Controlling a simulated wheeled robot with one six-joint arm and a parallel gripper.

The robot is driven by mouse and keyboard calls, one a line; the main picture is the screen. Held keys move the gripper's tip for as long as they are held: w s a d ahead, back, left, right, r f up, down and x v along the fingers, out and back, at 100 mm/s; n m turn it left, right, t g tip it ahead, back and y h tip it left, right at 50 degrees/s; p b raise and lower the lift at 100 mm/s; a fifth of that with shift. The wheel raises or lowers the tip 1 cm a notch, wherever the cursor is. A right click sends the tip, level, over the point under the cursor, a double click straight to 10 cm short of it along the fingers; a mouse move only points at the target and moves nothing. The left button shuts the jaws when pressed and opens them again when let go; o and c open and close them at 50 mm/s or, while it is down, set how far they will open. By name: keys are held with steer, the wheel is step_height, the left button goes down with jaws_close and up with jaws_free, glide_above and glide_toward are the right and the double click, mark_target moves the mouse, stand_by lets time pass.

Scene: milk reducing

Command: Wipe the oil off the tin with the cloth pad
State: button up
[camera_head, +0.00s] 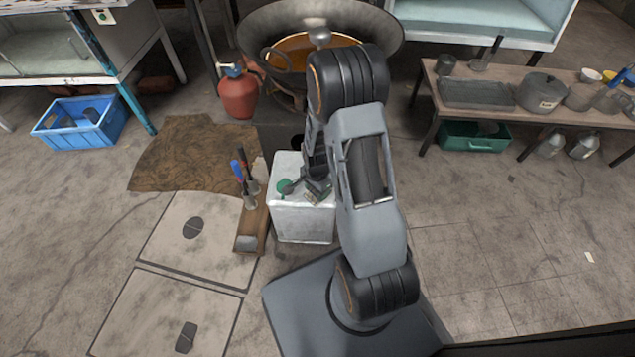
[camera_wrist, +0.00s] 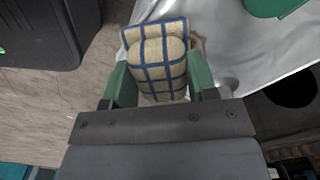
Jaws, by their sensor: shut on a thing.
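The tin (camera_head: 303,222) is a pale, silvery square can in front of the wok stand. Its shiny top (camera_wrist: 275,65) fills the upper right of the wrist view. The cloth pad (camera_wrist: 158,52) is beige with blue check lines. My gripper (camera_wrist: 157,84) is shut on the pad, with a green finger on each side. In the head view my gripper (camera_head: 317,190) is low over the tin's top. I cannot tell whether the pad touches the tin. A small brownish patch (camera_wrist: 200,44) shows beside the pad, partly hidden by it; I cannot tell if it is oil.
A green round piece (camera_head: 284,187) is on the tin's top. A wooden block with tools (camera_head: 251,228) stands left of the tin. A large wok (camera_head: 250,33) of orange liquid is behind, with a red gas bottle (camera_head: 238,95) nearby.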

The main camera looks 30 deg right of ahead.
steer(key=shift+s+a, duration=0.3)
steer(key=shift+s, duration=0.25)
steer(key=shift+r, duration=0.15)
steer(key=shift+w+d+r, duration=0.1)
steer(key=shift+w+d, duration=0.55)
steer(key=shift+w, duration=0.45)
steer(key=shift+w+d+r, duration=0.1)
steer(key=shift+w+d, duration=0.5)
steer(key=shift+w, duration=0.55)
steer(key=shift+w+d+r, duration=0.1)
steer(key=shift+w+d, duration=0.55)
steer(key=shift+w, duration=0.45)
steer(key=shift+r, duration=0.1)
steer(key=shift+s+a+p, duration=0.1)
steer(key=shift+p, duration=0.2)
steer(key=shift+s+a+r+p, duration=0.1)
steer(key=shift+s+a+p, duration=0.15)
steer(key=shift+s+a, duration=0.6)
steer(key=shift+s+a+f+p, duration=0.1)
steer(key=shift+s+a+p, duration=0.2)
steer(key=shift+s, duration=1)
steer(key=shift+s+a+r+p, duration=0.1)
steer(key=shift+s+a+p, duration=0.1)
steer(key=shift+s+a, duration=0.65)
steer(key=shift+s+d+r, duration=0.15)
steer(key=shift+s+d, duration=0.05)
steer(key=shift+s, duration=0.1)
